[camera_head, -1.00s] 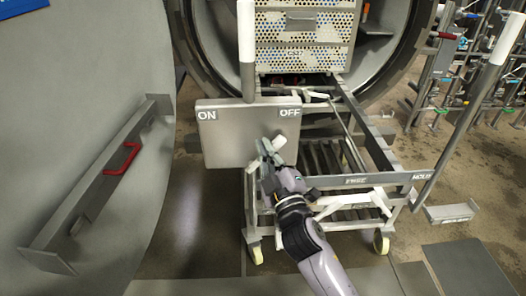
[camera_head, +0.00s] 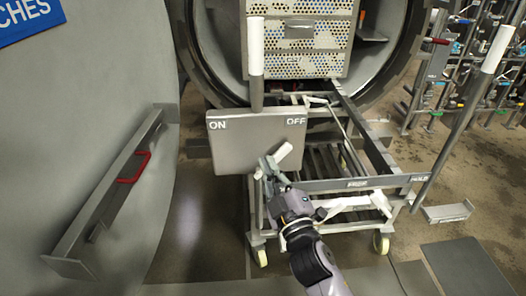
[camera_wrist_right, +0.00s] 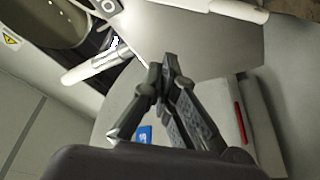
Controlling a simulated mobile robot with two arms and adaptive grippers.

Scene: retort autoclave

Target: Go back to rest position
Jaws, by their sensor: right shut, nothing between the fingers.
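My right gripper (camera_head: 268,168) is in front of the lower part of the grey ON/OFF panel (camera_head: 232,150) in the head view. Its fingers meet at the tips and hold nothing, as the right wrist view also shows (camera_wrist_right: 168,62). A short white handle (camera_head: 283,152) stands at the panel's lower right, close to the fingertips; whether they touch it I cannot tell. My left gripper is not in view.
Behind the panel, a wheeled trolley (camera_head: 360,184) stands before the round retort opening, with a perforated crate stack (camera_head: 300,64) inside. The open door (camera_head: 100,90) with a red handle (camera_head: 134,168) fills the left. A tall white-tipped lever (camera_head: 462,120) rises at right.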

